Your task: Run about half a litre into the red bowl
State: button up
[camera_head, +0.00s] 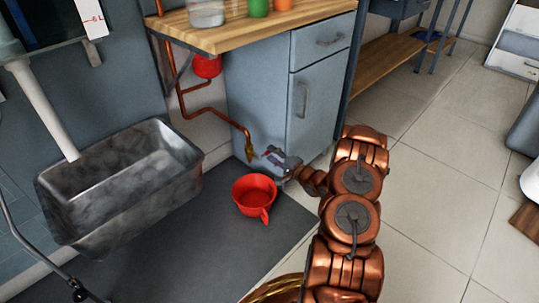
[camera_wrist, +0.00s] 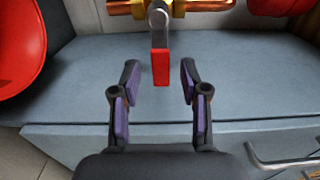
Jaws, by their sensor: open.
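The red bowl (camera_head: 254,195), with a side handle, stands upright on the dark floor mat. Its inside looks plain red; I cannot tell whether it holds water. Part of a red round thing, likely the bowl (camera_wrist: 20,45), shows at the left of the wrist view. A copper pipe ends in a brass tap (camera_head: 249,148) above and behind the bowl. In the wrist view, the brass valve (camera_wrist: 180,8) has a lever with a red grip (camera_wrist: 160,68). My gripper (camera_wrist: 159,84) is open, its fingers apart on either side of the red grip's end. It also shows beside the cabinet (camera_head: 275,157).
A blue-grey cabinet (camera_head: 318,110) stands close behind my gripper. A metal sink (camera_head: 120,180) is at the left. A wooden counter (camera_head: 240,33) with several vessels is above. A red vessel (camera_head: 207,66) hangs beneath it. Tiled floor (camera_head: 450,140) at the right is largely clear.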

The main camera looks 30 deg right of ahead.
jog(key=shift+b+x, duration=0.3)
jog(key=shift+x, duration=0.9)
grip_shut()
